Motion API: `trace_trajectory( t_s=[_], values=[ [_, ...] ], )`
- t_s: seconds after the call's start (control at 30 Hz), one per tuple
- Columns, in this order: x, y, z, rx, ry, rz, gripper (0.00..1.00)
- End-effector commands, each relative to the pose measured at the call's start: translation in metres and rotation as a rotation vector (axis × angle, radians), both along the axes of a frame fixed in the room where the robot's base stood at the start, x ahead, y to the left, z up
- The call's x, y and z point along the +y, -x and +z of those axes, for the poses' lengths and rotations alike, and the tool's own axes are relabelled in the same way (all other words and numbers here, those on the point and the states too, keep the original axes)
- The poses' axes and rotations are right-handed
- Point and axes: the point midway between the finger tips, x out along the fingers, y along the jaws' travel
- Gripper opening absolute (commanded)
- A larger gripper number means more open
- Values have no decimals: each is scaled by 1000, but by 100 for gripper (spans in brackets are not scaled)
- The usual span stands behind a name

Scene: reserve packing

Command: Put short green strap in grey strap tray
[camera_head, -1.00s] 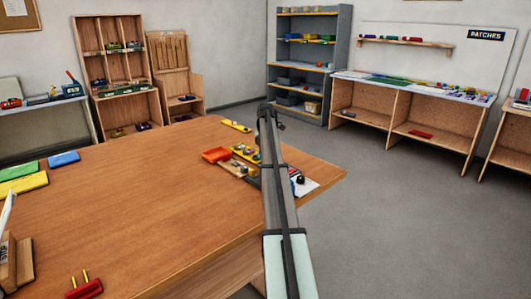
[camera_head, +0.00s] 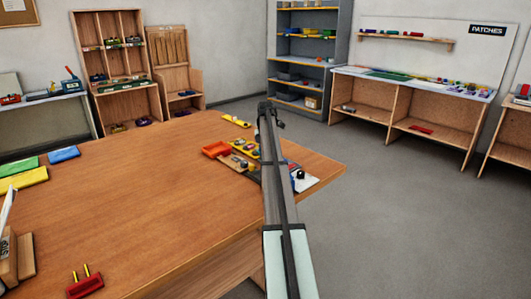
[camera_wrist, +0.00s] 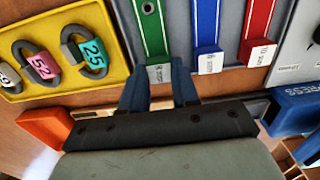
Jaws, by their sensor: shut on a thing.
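The green strap (camera_wrist: 151,30) has a white end tag and shows upright in the wrist view. My gripper (camera_wrist: 158,92), with blue fingers, is shut at the tagged end of this strap, one finger on each side. The grey strap tray (camera_wrist: 178,22) lies behind the straps. A blue strap (camera_wrist: 206,25) and a red strap (camera_wrist: 258,28), both with white tags, lie in it to the right. I cannot tell whether the green strap touches the tray floor. In the head view my arm hides the gripper and the straps.
An orange tray (camera_wrist: 40,124) is lower left, and a blue box (camera_wrist: 288,112) is close on the right.

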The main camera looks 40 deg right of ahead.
Motion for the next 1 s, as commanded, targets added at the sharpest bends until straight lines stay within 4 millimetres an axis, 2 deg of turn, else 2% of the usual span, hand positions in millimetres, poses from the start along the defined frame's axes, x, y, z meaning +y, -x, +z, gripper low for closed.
trace_trajectory(
  t_s=[0.33, 0.37, 0.63, 0.8, 1.0],
  values=[
    [0, 0, -2, 0, 0, 0, 0],
    [0, 0, -2, 0, 0, 0, 33],
    [0, 0, -2, 0, 0, 0, 59],
    [0, 0, -2, 0, 0, 0, 60],
    [0, 0, -2, 0, 0, 0, 77]
  ],
)
